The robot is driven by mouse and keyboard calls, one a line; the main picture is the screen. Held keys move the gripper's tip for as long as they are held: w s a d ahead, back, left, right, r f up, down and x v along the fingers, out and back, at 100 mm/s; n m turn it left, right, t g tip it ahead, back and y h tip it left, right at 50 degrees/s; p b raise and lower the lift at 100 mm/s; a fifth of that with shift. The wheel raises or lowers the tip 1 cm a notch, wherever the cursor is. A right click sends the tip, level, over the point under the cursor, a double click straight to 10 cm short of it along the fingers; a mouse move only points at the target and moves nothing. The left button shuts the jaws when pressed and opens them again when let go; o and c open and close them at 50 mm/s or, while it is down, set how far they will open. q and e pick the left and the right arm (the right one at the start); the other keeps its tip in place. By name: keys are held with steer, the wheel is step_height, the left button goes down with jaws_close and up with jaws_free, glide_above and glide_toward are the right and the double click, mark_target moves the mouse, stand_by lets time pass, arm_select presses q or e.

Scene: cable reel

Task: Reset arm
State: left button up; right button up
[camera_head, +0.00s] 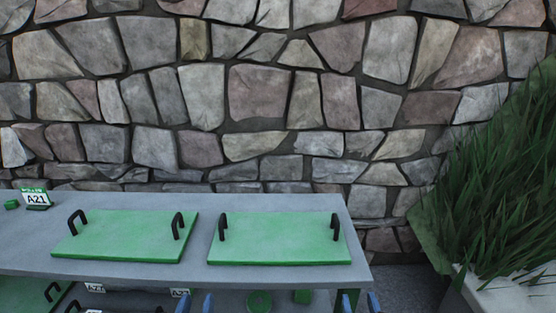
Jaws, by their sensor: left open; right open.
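Only the blue fingertips of my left gripper (196,305) show, at the bottom edge left of centre. They stand apart with nothing seen between them. The fingertips of my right gripper (360,303) show at the bottom edge, right of centre, in front of the table's right end. They are also apart, with nothing seen between them. The rest of both grippers and arms is out of the frame.
A grey table (205,278) carries a left green tray (120,236) and a right green tray (280,240), both with black handles. Below is a round green thing (259,302). A planter (500,290) is at right; a stone wall is behind.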

arm_select(q)
steer(key=s+a+f+n+g+p, duration=0.1)
steer(key=s+a+f+n+g, duration=0.1)
steer(key=s+n, duration=0.5)
steer(key=s+a+f+n+g+p, duration=0.2)
steer(key=s+a+f+n, duration=0.3)
steer(key=n, duration=1)
steer(key=s+a+f+n+g+p, duration=0.1)
steer(key=s+a+f+n+g, duration=0.2)
steer(key=s+n, duration=0.8)
steer(key=shift+s+a+f+n+g+p, duration=0.2)
steer(key=shift+a+f+n+g+p, duration=0.1)
steer(key=shift+n+g, duration=0.25)
arm_select(e)
steer(key=s+d+f+n+g, duration=0.2)
steer(key=s+n, duration=0.5)
steer(key=n, duration=0.5)
steer(key=s+d+f+n+g, duration=0.3)
steer(key=s+d+f+n, duration=0.2)
steer(key=s+n, duration=0.3)
steer(key=s+d+f+n+g, duration=0.3)
steer(key=s+n, duration=0.5)
steer(key=n, duration=0.7)
steer(key=shift+s+d+f+n, duration=0.2)
steer(key=shift+d+f+n, duration=0.05)
steer(key=shift+f+n, duration=0.15)
